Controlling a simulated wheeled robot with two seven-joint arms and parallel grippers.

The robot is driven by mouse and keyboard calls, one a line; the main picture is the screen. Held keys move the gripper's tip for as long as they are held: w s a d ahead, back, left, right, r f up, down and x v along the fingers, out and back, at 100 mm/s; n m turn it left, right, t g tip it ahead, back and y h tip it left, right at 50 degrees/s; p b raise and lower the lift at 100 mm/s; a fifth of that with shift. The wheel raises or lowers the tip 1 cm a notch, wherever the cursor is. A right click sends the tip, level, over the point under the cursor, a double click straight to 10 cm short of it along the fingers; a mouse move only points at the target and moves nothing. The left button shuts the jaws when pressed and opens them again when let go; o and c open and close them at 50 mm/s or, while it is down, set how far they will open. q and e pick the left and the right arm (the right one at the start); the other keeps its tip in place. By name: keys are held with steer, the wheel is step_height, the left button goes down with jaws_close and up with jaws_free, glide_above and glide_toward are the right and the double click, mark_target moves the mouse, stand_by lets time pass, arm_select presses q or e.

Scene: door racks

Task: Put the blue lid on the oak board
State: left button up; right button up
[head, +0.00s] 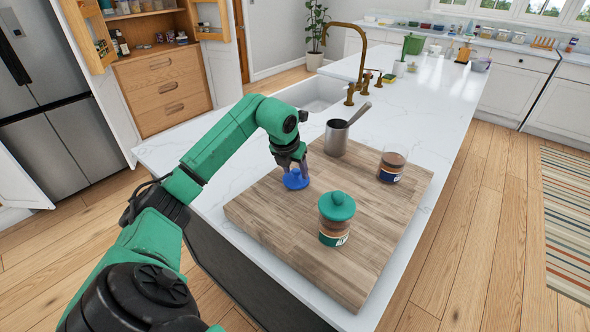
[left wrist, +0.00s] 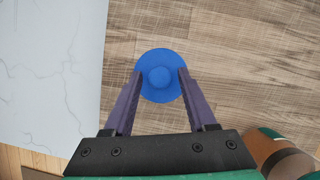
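The blue lid (head: 296,181) is a round disc with a knob and lies on the oak board (head: 270,222), near its left edge. It also shows in the left wrist view (left wrist: 160,91), with the wood grain around it. My left gripper (head: 297,169) is directly over the lid, pointing down. In the left wrist view its fingers (left wrist: 160,72) are spread on either side of the knob, with a gap to the knob on both sides. The fingertips overlap the lid's outer edge. My right gripper is not in view.
On the board stand a jar with a green lid (head: 336,219), an open jar (head: 391,167) and a metal canister with a utensil (head: 337,138). The sink (head: 314,93) and brass tap (head: 361,55) are behind. The white counter (head: 430,110) right of the tap has free room.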

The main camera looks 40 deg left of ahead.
arm_select(q)
steer(key=shift+r, duration=0.15)
steer(key=b+v, duration=0.1)
steer(key=v, duration=1.1)
